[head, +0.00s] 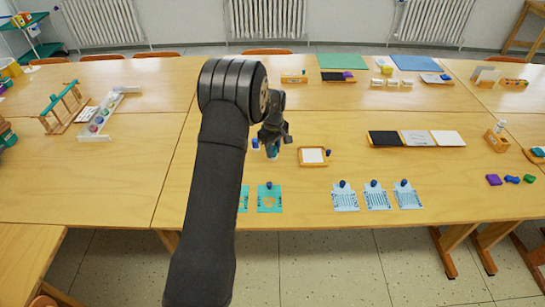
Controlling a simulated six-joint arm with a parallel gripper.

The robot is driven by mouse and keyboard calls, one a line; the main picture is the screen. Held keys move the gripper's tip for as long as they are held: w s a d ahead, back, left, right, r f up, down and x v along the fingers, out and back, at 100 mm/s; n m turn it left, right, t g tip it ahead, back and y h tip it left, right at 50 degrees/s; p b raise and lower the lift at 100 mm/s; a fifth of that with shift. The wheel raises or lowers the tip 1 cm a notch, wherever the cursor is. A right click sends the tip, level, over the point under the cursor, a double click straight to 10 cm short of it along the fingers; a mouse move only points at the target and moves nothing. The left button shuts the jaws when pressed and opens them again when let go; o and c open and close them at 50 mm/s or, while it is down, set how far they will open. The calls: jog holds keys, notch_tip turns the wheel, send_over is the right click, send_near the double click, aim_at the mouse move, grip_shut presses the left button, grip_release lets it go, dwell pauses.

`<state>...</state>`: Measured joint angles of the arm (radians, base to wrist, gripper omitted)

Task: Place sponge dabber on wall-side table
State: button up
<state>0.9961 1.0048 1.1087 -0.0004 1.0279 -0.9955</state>
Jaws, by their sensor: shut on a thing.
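My gripper (273,142) is at the end of my black arm, over the middle table and partly hidden by the arm. It is shut on a small bluish thing (272,153), which seems to be a sponge dabber, though it is too small to be sure. Blue knob-topped dabbers stand on the printed cards, one of them on a light blue card (345,197). Another blue one (328,153) is beside a wood-framed white tray (301,157). The wall-side table (430,98) runs behind, along the radiators, beyond my gripper.
A black and white panel row (416,138) lies on the middle table. A wooden rack (62,105) is at left. Bare wood lies between these.

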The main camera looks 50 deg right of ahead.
jog(key=shift+w+f, duration=0.35)
jog(key=shift+f, duration=1.85)
jog(key=shift+f, duration=0.1)
jog(key=o, duration=0.9)
jog(key=shift+o, duration=0.2)
notch_tip(320, 180, up, 12)
jog(key=shift+r, duration=0.15)
jog(key=shift+f, duration=4.25)
